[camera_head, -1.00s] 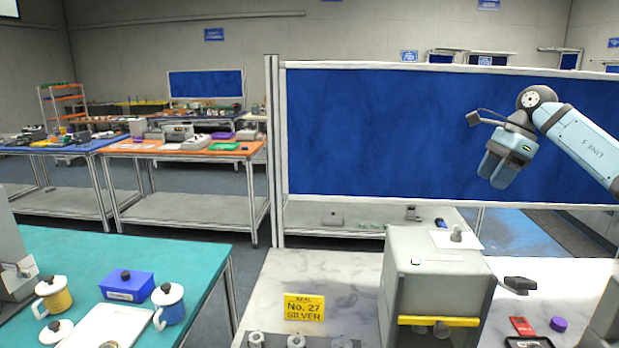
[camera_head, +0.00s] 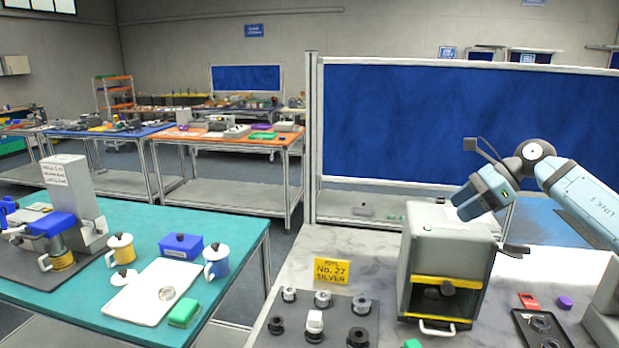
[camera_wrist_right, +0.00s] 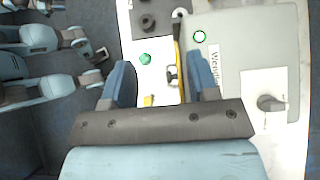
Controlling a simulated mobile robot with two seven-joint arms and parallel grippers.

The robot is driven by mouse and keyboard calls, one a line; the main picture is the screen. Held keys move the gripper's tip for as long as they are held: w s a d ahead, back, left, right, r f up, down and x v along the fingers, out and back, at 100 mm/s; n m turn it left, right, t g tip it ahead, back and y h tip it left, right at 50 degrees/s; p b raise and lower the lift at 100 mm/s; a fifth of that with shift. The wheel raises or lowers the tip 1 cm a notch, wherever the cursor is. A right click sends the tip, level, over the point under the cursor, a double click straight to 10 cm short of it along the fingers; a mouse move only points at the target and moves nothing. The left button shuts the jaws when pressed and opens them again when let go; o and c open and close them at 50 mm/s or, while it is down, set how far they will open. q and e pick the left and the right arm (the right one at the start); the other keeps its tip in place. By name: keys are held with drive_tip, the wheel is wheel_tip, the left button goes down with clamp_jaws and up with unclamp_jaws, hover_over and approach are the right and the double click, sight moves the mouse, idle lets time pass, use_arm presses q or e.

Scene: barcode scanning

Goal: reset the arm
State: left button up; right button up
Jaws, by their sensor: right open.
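My right gripper (camera_head: 468,206) is open and empty, pointing down and to the left just in front of or above the grey box (camera_head: 425,243) on the marble table. In the right wrist view both blue fingers of the gripper (camera_wrist_right: 162,80) are spread apart with nothing between them. Beyond them lie the light top of the box (camera_wrist_right: 235,55) and a green part (camera_wrist_right: 145,59). I cannot tell whether a finger touches the box. My left gripper is not in view.
A blue panel (camera_head: 430,120) stands behind the marble table. Several round parts stand on a dark plate (camera_head: 290,338) beside a yellow sign (camera_head: 331,271). A teal table (camera_head: 140,210) at left holds mugs and a white tray (camera_head: 138,300). A dark tray (camera_head: 525,325) lies at right.

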drive_tip(key=s+a+f+m+t+y, duration=0.35)
drive_tip(key=a+m+t, duration=0.25)
drive_tip(key=a+m, duration=0.25)
drive_tip(key=s+a+f+m+t+y, duration=0.35)
drive_tip(key=a+m+t, duration=0.25)
drive_tip(key=a+m, duration=0.25)
drive_tip(key=s+d+f+m+g+h, duration=0.1)
drive_tip(key=s+d+f+m+h, duration=0.3)
drive_tip(key=s+f+m+h, duration=0.7)
drive_tip(key=s+d+f+m+h, duration=0.4)
drive_tip(key=s+f+m+h, duration=0.25)
drive_tip(key=m, duration=0.95)
drive_tip(key=s+d+f+m+g+y, duration=0.1)
drive_tip(key=s+f+m+g, duration=0.3)
drive_tip(key=s, duration=0.7)
drive_tip(key=s+f+m+g+y, duration=0.1)
drive_tip(key=s+f+g, duration=0.4)
drive_tip(key=s, duration=0.5)
use_arm(q)
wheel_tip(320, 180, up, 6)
drive_tip(key=p, duration=0.6)
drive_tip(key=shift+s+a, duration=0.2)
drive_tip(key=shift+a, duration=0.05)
use_arm(e)
drive_tip(key=w+a+f+t+y, duration=0.2)
drive_tip(key=w+a+f+t, duration=0.4)
drive_tip(key=shift+f+n+t, duration=0.25)
drive_tip(key=shift+n+t, duration=0.05)
